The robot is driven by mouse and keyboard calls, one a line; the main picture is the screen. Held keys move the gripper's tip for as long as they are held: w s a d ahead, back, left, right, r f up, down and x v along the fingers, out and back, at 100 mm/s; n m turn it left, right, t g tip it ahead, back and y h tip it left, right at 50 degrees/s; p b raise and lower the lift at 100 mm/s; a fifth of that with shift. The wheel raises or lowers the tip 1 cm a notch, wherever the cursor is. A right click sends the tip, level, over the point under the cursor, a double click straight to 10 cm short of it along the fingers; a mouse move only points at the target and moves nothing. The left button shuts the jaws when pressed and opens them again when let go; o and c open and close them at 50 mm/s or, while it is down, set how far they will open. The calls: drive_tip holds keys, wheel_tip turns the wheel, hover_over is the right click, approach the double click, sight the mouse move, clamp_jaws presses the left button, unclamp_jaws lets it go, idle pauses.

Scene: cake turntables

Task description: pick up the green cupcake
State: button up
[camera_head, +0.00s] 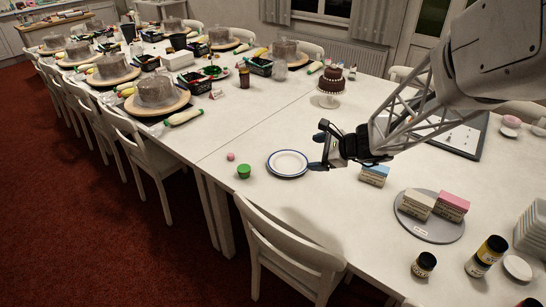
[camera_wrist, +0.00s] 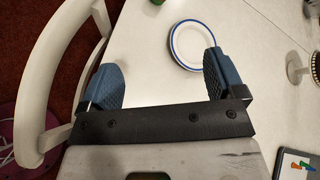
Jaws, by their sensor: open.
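The green cupcake (camera_head: 243,172) stands on the white table near its front edge, left of a white plate with a blue rim (camera_head: 288,163). In the wrist view only a sliver of green (camera_wrist: 157,2) shows at the top edge. My gripper (camera_head: 319,146) is open and empty, above the table on the right side of the plate, apart from the cupcake. In the wrist view its two blue fingers (camera_wrist: 160,72) are spread wide with bare table between them, and the plate (camera_wrist: 192,44) shows behind the right finger.
A chocolate cake (camera_head: 331,80) stands on a pedestal farther back. A blue-and-white box (camera_head: 374,174) lies beneath my arm. A white chair (camera_head: 290,240) is tucked against the front edge. Table around the cupcake is mostly clear.

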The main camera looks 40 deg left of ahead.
drive_tip(key=a+f+m+y, duration=0.1)
drive_tip(key=a+f+m, duration=0.3)
drive_tip(key=a+f, duration=0.75)
drive_tip(key=m+t, duration=0.1)
drive_tip(key=m, duration=0.3)
approach(248, 171)
drive_tip(key=shift+y, duration=0.4)
drive_tip(key=x, duration=0.4)
drive_tip(key=shift+s+a+f, duration=0.15)
drive_tip(key=shift+f, duration=0.1)
drive_tip(key=shift+x, duration=1.3)
drive_tip(key=shift+f, duration=0.1)
drive_tip(key=shift+x, duration=2.55)
drive_tip(key=shift+w, duration=0.2)
drive_tip(key=shift+c, duration=0.3)
